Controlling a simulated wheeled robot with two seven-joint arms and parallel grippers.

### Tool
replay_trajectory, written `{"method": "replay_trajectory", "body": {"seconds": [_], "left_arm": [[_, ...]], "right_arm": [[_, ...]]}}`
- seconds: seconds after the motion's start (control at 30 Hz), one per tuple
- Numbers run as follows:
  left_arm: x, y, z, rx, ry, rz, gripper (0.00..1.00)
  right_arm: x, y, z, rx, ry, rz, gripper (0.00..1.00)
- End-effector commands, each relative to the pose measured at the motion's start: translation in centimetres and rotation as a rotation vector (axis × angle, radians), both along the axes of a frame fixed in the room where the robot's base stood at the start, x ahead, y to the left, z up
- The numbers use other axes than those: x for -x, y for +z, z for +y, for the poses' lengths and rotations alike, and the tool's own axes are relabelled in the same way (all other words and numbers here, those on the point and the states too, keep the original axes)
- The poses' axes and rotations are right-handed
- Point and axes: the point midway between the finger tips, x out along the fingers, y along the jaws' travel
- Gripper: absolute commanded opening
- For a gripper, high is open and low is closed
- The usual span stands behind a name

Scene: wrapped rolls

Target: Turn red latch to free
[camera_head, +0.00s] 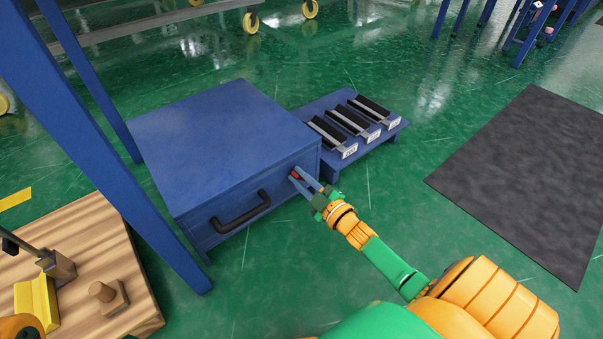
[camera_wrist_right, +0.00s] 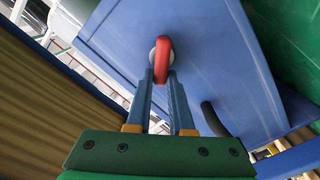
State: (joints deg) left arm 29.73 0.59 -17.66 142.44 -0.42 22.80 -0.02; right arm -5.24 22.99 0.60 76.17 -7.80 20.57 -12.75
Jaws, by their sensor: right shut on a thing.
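The red latch (camera_head: 295,174) is on the front face of the blue box (camera_head: 215,135), near its right edge. In the right wrist view the red latch (camera_wrist_right: 161,60) is a rounded red tab on a grey round mount. My right gripper (camera_head: 302,180) is at the latch, its two blue fingers shut on it. In the right wrist view the fingertips (camera_wrist_right: 161,76) sit on both sides of the latch's end. A black handle (camera_head: 240,212) is on the same face, to the left of the latch. My left gripper does not show clearly in the head view.
A low blue stand (camera_head: 360,137) with black slotted pieces and white labels is right of the box. A blue table leg (camera_head: 125,185) stands left of it. A wooden board (camera_head: 85,275) with fixtures lies at lower left. A dark mat (camera_head: 525,180) lies at right. Green floor between is clear.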

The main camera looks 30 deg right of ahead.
Motion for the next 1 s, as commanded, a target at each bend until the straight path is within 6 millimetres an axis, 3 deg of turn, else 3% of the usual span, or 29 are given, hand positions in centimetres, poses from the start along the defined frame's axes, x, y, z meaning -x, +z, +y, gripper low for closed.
{"method": "replay_trajectory", "body": {"seconds": [0.6, 1.0], "left_arm": [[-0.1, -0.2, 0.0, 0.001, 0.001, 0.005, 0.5], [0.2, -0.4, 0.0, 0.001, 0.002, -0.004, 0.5]], "right_arm": [[0.0, -1.1, 0.6, 0.555, -0.001, -0.045, 0.0], [0.0, -1.5, 0.6, 0.776, -0.001, -0.062, 0.0]]}}
